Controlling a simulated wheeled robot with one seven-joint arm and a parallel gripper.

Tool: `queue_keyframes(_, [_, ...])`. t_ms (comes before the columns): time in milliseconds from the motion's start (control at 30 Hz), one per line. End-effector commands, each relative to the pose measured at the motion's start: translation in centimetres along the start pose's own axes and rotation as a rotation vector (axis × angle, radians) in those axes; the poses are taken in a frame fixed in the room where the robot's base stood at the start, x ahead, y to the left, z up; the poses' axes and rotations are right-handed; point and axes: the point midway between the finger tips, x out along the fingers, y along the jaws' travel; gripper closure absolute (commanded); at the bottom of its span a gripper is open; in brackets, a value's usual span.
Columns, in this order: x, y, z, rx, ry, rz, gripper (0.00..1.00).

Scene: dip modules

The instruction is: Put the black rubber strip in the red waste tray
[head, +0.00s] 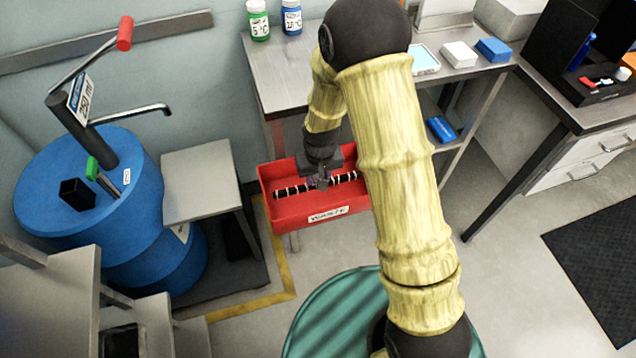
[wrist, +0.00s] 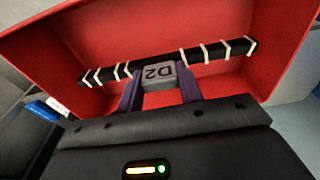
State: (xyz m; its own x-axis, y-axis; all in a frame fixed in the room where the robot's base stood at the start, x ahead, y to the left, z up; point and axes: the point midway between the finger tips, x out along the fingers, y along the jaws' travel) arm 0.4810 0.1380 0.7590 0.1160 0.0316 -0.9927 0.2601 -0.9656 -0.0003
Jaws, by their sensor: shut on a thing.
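The black rubber strip (head: 345,178) has white bands along it and a grey block marked D2 at its middle. My gripper (head: 322,184) is shut on the strip at that block. The red waste tray (head: 298,212), labelled WASTE, lies beneath the gripper. In the wrist view my gripper (wrist: 160,88) has its two purple fingers on either side of the D2 block, and the strip (wrist: 215,52) spans across the red tray (wrist: 130,40) inside its walls. I cannot tell whether the strip touches the tray floor.
A blue drum (head: 75,190) with a pump crank stands at the left, beside a small grey stand (head: 205,180). A metal table (head: 275,80) with bottles and small boxes is behind the tray. A dark mat (head: 600,265) lies on the floor at right.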

Motion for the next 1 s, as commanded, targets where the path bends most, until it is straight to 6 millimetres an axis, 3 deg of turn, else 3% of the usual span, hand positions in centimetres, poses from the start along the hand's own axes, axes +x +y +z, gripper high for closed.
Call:
queue_keyframes(367, [3.6, 0.0, 0.5, 0.0, -0.002, 0.0, 0.87])
queue_keyframes(767, [4.1, 0.0, 0.5, 0.0, 0.0, 0.0, 0.87])
queue_keyframes(800, [4.0, 0.0, 0.5, 0.0, 0.001, 0.0, 0.56])
queue_keyframes(867, [4.0, 0.0, 0.5, 0.0, 0.0, 0.0, 0.44])
queue_keyframes(1000, [3.9, 0.0, 0.5, 0.0, 0.0, 0.0, 0.42])
